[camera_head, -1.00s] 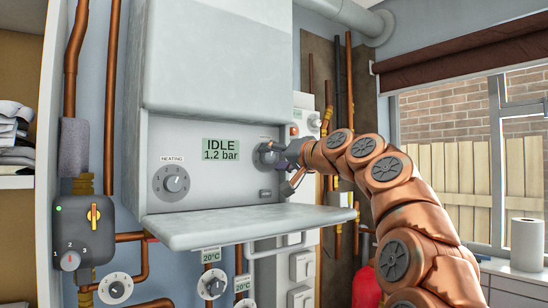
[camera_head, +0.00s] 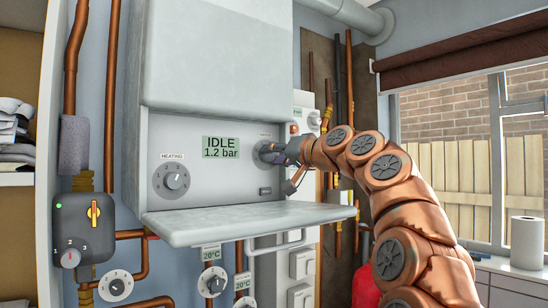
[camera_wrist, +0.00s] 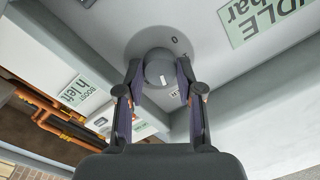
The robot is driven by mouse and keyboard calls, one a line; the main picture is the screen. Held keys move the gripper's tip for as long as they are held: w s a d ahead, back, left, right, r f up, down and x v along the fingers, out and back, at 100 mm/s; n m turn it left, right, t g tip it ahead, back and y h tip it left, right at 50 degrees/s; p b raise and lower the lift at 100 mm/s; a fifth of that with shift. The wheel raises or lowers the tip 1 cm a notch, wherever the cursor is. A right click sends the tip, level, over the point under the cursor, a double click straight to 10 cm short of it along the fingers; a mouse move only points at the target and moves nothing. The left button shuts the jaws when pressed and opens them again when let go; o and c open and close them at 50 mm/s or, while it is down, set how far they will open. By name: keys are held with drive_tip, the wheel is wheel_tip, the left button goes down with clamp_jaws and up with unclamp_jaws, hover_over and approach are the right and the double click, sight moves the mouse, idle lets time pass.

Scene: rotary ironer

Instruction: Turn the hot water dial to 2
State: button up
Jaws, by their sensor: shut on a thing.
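The hot water dial (camera_head: 265,153) is a round grey knob on the right of the boiler's front panel, largely hidden behind my gripper (camera_head: 284,154) in the head view. In the wrist view the dial (camera_wrist: 158,64) is between the two fingers of my gripper (camera_wrist: 160,80), which are shut on its sides. A 0 shows on the panel beside the dial, and a short white mark shows on the knob. I cannot tell which number the mark points at. The display (camera_head: 220,148) reads IDLE, 1.2 bar.
A similar heating dial (camera_head: 171,181) is at the panel's left. A flap (camera_head: 250,222) juts out below the panel, under my gripper. Copper pipes with valves and more dials (camera_head: 212,282) are below and left. A window (camera_head: 450,150) is at right.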

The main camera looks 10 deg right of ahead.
drive_tip(key=shift+n+h, duration=0.3)
drive_tip(key=shift+n, duration=3.7)
drive_tip(key=o, duration=1.2)
drive_tip(key=shift+c, duration=0.2)
drive_tip(key=shift+s+r, duration=0.1)
drive_tip(key=v, duration=1.1)
drive_tip(key=shift+s+d+r, duration=0.15)
drive_tip(key=shift+s+d, duration=0.05)
drive_tip(key=shift+s, duration=0.2)
